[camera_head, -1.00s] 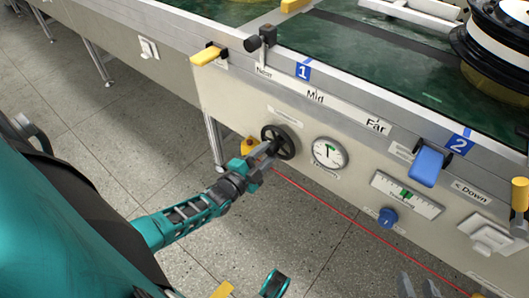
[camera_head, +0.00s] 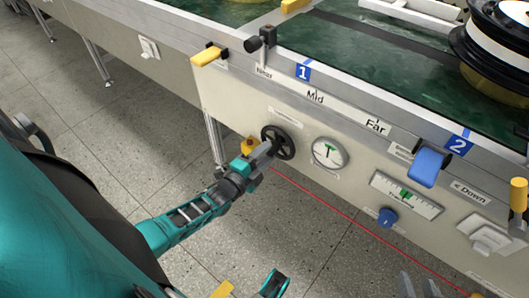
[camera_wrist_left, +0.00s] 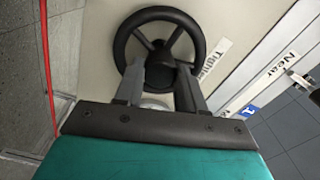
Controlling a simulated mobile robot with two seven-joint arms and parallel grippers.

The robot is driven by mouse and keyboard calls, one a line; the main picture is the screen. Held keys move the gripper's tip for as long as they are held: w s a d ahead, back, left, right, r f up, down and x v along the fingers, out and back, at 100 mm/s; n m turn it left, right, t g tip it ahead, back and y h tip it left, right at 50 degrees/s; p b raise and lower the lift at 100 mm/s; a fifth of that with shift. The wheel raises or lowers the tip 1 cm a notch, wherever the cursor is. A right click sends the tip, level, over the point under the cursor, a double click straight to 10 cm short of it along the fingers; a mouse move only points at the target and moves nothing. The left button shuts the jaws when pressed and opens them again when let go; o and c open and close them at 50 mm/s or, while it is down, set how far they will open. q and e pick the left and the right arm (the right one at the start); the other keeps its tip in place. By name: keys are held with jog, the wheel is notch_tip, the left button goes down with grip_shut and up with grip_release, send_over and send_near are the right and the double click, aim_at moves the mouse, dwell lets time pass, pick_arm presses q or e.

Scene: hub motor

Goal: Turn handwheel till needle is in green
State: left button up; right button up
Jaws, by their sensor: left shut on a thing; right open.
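The black spoked handwheel (camera_head: 285,139) is on the front panel below the "Mid" label; it fills the top of the left wrist view (camera_wrist_left: 193,27). My left gripper (camera_head: 268,147) is at the wheel, its two grey fingers (camera_wrist_left: 158,78) shut on the hub region, one on each side. The round white gauge (camera_head: 329,153) is right of the wheel. A green mark shows at the top of its dial and the needle points roughly up toward it; its exact position is too small to tell. My right gripper (camera_head: 418,286) is open and empty at the bottom edge, partly cut off.
A blue knob (camera_head: 387,217), a scale with a green zone (camera_head: 407,195), a blue lever (camera_head: 429,166) and a white switch (camera_head: 489,238) are on the panel to the right. A yellow lever (camera_head: 207,56) is upper left. A red line crosses low in front.

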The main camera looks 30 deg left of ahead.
pick_arm(q)
jog(key=o, duration=1.1)
jog(key=shift+c, duration=0.2)
jog(key=s+a+p, duration=0.1)
jog(key=s+p, duration=0.2)
jog(key=s, duration=1)
pick_arm(e)
jog(key=shift+s+d+r, duration=0.1)
jog(key=shift+d+r, duration=0.1)
jog(key=shift+r, duration=0.25)
jog(key=shift+s+d+r, duration=0.1)
jog(key=shift+d+r, duration=0.05)
jog(key=shift+r, duration=0.25)
pick_arm(q)
jog(key=shift+w, duration=0.1)
